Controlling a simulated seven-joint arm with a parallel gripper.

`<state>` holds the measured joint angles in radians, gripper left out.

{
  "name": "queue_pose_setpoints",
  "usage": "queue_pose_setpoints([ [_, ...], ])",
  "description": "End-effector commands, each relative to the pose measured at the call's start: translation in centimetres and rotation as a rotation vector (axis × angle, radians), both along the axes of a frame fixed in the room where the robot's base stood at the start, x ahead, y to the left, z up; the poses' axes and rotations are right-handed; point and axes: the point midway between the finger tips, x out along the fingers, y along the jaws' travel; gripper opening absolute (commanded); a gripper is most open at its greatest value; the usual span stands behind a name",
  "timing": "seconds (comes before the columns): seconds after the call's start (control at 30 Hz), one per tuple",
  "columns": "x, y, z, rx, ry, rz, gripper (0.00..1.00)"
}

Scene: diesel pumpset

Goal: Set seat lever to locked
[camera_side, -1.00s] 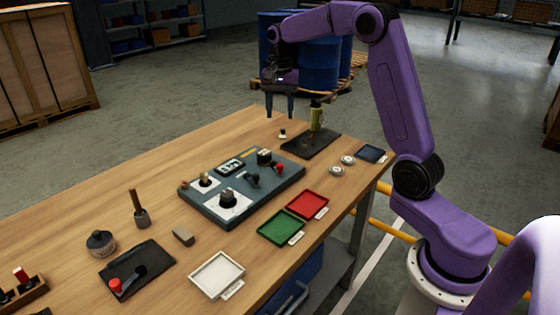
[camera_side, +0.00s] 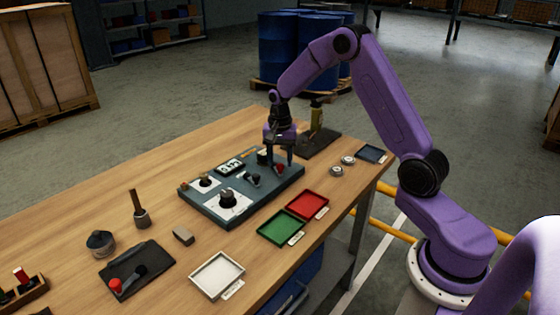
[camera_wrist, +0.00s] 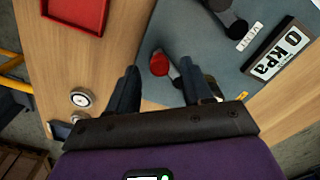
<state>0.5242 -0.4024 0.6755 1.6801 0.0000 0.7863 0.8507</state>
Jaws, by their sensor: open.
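A grey control panel (camera_side: 245,205) lies on the wooden table and carries several knobs and levers. A small red-tipped lever (camera_side: 281,168) stands at its right part; in the wrist view its red tip (camera_wrist: 159,63) shows between my fingers. I cannot read a label that names it the seat lever. My gripper (camera_side: 279,163) is open just over the panel's far right part, with one finger on each side of the red-tipped lever in the wrist view (camera_wrist: 160,80). I cannot tell whether a finger touches it. Another red-knobbed lever (camera_side: 116,285) lies on a black plate at the front left.
A black lever (camera_wrist: 235,22) beside a "VENT" label and a kPa display (camera_wrist: 283,48) are close by on the panel. Red (camera_side: 307,206) and green (camera_side: 280,227) trays stand in front. A green-yellow upright part (camera_side: 317,117) on a dark plate is behind.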

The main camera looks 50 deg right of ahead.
Motion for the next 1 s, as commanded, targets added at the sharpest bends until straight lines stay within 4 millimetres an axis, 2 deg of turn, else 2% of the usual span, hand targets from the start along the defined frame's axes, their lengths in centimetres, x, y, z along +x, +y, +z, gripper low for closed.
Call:
queue_pose_setpoints([
  [0.13,-0.05,-0.05,-0.96,0.000,0.001,-0.001,0.50],
  [0.43,-0.01,-0.03,-1.12,0.000,0.000,-0.001,0.50],
  [0.47,-0.01,-0.03,-1.12,0.000,0.000,0.000,0.44],
  [0.5,-0.01,-0.03,-1.11,0.000,0.000,0.000,0.31],
  [0.6,-0.02,-0.03,-1.11,0.000,0.000,0.000,0.00],
  [1.0,-0.13,-0.25,-1.07,0.001,-0.001,0.051,0.00],
])
